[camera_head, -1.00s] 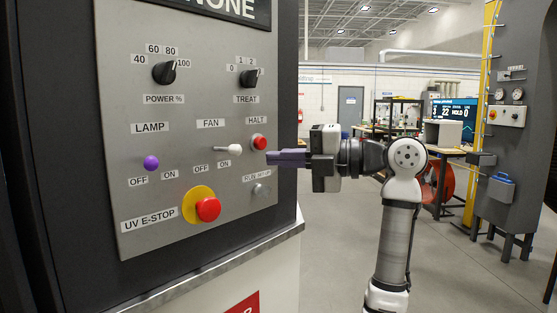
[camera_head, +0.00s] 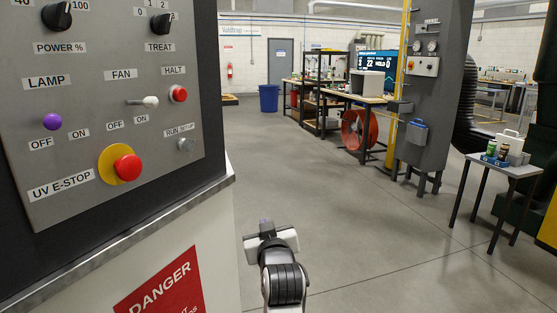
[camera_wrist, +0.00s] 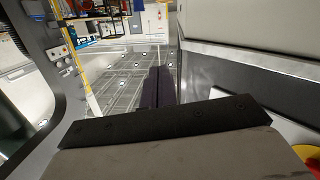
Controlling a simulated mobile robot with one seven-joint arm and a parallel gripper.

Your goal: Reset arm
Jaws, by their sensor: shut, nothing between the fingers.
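My gripper (camera_head: 265,221) is low in the middle of the head view, pointing away from me, with only the tips of its dark purple fingers showing. In the wrist view its two fingers (camera_wrist: 158,88) lie side by side, shut, with nothing between them. The fingers point out over open floor. My arm is folded low, to the right of the control cabinet and apart from its panel (camera_head: 75,115).
A small table (camera_head: 515,170) with cans stands right. The middle floor is clear.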

